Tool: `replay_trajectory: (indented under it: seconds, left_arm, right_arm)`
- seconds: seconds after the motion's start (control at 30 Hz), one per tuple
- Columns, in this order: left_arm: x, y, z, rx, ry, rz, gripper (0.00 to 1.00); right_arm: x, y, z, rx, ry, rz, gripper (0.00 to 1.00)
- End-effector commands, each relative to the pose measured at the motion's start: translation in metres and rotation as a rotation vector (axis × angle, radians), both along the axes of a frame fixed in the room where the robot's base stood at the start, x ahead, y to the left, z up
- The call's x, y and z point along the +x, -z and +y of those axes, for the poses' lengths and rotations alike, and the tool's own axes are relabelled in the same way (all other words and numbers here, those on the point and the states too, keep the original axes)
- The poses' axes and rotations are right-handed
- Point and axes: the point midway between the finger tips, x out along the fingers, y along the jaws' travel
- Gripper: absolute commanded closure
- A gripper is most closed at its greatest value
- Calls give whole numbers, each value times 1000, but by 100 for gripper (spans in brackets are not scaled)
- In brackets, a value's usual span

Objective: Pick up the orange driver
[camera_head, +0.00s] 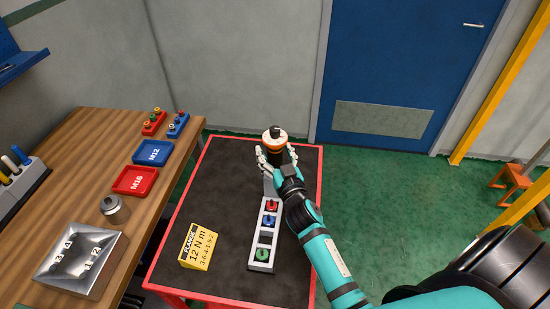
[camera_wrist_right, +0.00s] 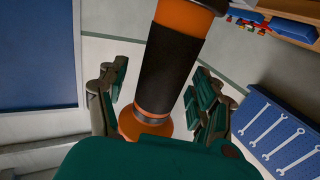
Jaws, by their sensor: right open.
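The orange driver (camera_head: 274,146) is upright near the far edge of the red-rimmed cart, with a white and black top and an orange band. In the right wrist view, its black sleeve and orange ends (camera_wrist_right: 172,68) stand between my fingers. My right gripper (camera_head: 277,158) is open, with fingers on both sides of the driver. In the wrist view, a gap shows between the right-hand fingers and the sleeve; contact at the left is unclear. The driver's lower part is hidden in the head view. My left gripper is not in view.
The cart (camera_head: 200,220) also holds a grey rack (camera_head: 263,239) with red, blue and green pieces, close beside my right forearm, and a yellow flange sign (camera_head: 199,247). A wooden bench (camera_head: 85,150) with trays stands left. The cart's left part is mostly clear.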

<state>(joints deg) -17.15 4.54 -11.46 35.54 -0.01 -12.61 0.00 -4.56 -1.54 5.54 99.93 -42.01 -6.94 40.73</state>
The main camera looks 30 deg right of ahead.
Motion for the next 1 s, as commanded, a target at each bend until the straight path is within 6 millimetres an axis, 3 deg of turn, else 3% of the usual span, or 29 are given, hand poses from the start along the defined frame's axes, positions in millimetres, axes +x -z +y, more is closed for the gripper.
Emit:
replay_trajectory:
  seconds: [0.07,0.53,1.0]
  left_arm:
    - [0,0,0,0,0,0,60]
    - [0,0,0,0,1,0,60]
    - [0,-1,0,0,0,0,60]
  right_arm:
    - [0,0,0,0,0,0,37]
    - [0,0,0,0,0,0,99]
    - [0,-7,0,-2,0,-7,100]
